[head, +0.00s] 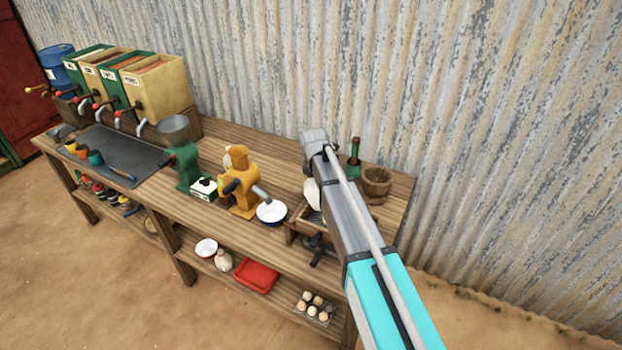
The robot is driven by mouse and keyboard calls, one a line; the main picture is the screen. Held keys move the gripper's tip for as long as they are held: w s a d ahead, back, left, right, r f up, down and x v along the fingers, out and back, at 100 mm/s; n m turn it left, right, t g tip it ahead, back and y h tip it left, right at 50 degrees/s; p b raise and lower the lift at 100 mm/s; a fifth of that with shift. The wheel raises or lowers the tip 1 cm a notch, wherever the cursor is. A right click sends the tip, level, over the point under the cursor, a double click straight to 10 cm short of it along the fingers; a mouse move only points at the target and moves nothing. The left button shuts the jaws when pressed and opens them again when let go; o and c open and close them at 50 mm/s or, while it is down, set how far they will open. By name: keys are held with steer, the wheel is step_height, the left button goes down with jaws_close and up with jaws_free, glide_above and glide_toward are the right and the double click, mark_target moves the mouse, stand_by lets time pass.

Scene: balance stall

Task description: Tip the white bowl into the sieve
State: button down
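A white bowl with a blue rim (271,211) stands upright on the bench, below the spout of the orange hand mill. A square wooden frame that looks like the sieve (292,228) sits at the bench's front edge to its right, partly hidden by my arm. A second white rounded shape (312,193) shows at the frame's back left, partly behind my arm; I cannot tell whether it is a held bowl. My arm reaches up from the bottom right across this part of the bench. I cannot make out my gripper behind it.
A green mill (183,167), an orange mill (240,182) and a wooden mortar (376,184) stand on the bench. Another white bowl (206,247), a red tray (257,276) and eggs (312,304) are on the lower shelf. A corrugated wall (480,130) closes the back.

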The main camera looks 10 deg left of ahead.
steer(key=shift+w+d+f+g+y, duration=0.2)
steer(key=shift+d+y, duration=0.15)
steer(key=shift+y, duration=0.15)
steer(key=shift+w+d+f+g+y, duration=0.1)
steer(key=shift+d+g+y, duration=0.1)
steer(key=shift+d+y, duration=0.25)
steer(key=w+d+f+m+g+y+b, duration=0.1)
steer(key=w+d+g+y+b, duration=0.1)
steer(key=d+y+b, duration=0.3)
steer(key=shift+w+d+f+g+y+b, duration=0.15)
steer(key=shift+w+g+y+b, duration=0.15)
steer(key=shift+g+y+b, duration=0.55)
steer(key=shift+d+y+b, duration=0.15)
steer(key=shift+y+b, duration=0.25)
steer(key=shift+y, duration=0.1)
steer(key=shift+w+d, duration=0.1)
stand_by(1.4)
